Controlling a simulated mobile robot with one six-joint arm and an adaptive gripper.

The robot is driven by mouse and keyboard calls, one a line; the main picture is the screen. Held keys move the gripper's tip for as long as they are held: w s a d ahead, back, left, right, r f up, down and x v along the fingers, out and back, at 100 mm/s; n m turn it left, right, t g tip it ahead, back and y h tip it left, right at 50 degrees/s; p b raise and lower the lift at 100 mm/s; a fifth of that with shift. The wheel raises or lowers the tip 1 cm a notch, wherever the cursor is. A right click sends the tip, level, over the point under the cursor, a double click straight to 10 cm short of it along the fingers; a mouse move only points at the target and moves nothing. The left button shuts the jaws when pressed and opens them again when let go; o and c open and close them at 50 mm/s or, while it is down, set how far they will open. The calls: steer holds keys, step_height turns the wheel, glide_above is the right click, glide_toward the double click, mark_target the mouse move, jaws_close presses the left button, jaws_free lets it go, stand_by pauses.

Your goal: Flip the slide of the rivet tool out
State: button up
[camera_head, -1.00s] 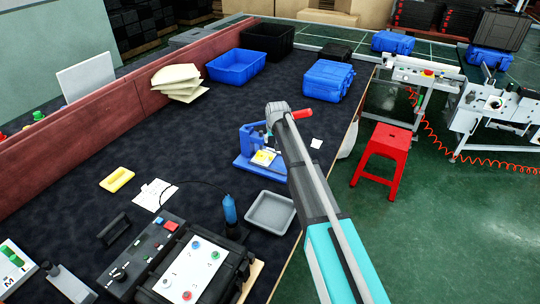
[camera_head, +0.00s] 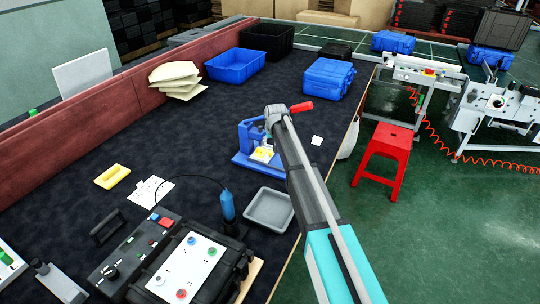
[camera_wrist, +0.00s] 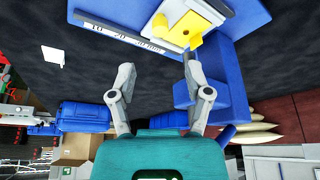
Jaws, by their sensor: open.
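The rivet tool (camera_head: 245,166) is a blue press-like device on the dark table, partly hidden behind my arm. A yellow and white slide part (camera_head: 262,154) sits low in it. In the wrist view the blue tool (camera_wrist: 231,78) fills the upper right, with a ruler strip (camera_wrist: 118,33) along one edge. The yellow piece (camera_wrist: 195,24) with a small hole is near the top. My gripper (camera_wrist: 158,78) is open and empty, its two fingers spread apart. The right fingertip appears close to the blue body and a yellow tab; I cannot tell whether it touches.
A grey tray (camera_head: 269,210), a blue-handled tool (camera_head: 228,205) and a control box (camera_head: 135,250) are nearer on the table. A blue case (camera_head: 328,80) and blue bin (camera_head: 235,66) stand farther back. A red stool (camera_head: 387,150) is right of the table.

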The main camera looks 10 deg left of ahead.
mark_target(271, 151)
steer(key=shift+b+x, duration=3.45)
steer(key=shift+x, duration=0.6)
jaws_close()
